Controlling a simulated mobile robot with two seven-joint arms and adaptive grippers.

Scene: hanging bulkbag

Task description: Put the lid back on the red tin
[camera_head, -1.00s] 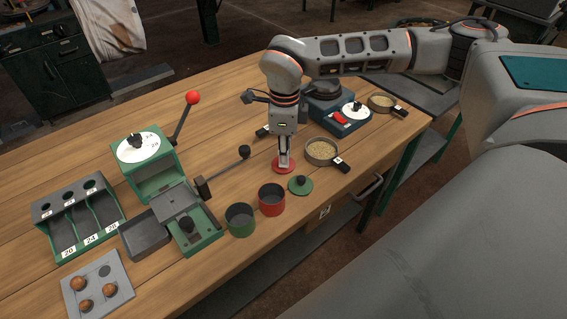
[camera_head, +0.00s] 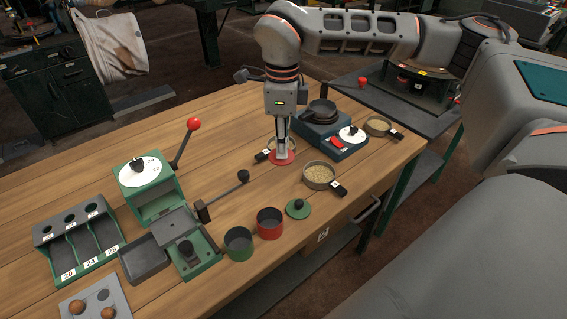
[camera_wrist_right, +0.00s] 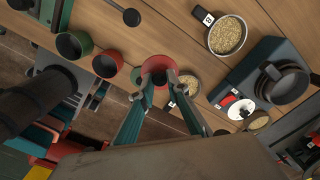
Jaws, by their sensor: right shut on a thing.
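The red tin (camera_head: 269,226) stands open on the wooden bench, beside an open green tin (camera_head: 238,245). The red tin also shows in the wrist view (camera_wrist_right: 105,64). My right gripper (camera_head: 282,152) is shut on the red lid (camera_head: 277,160), a flat disc that appears held above the bench, beyond the red tin. In the wrist view the red lid (camera_wrist_right: 158,66) sits between my fingertips, and the grip on its top is partly hidden. My left gripper is not in view.
A green lid (camera_head: 298,209) lies right of the red tin. A sieve pan (camera_head: 318,173) with grain is nearby, and another is partly hidden behind the red lid. A dark scale (camera_head: 325,130) stands behind. A green press with a red-knobbed lever (camera_head: 193,124) is at left.

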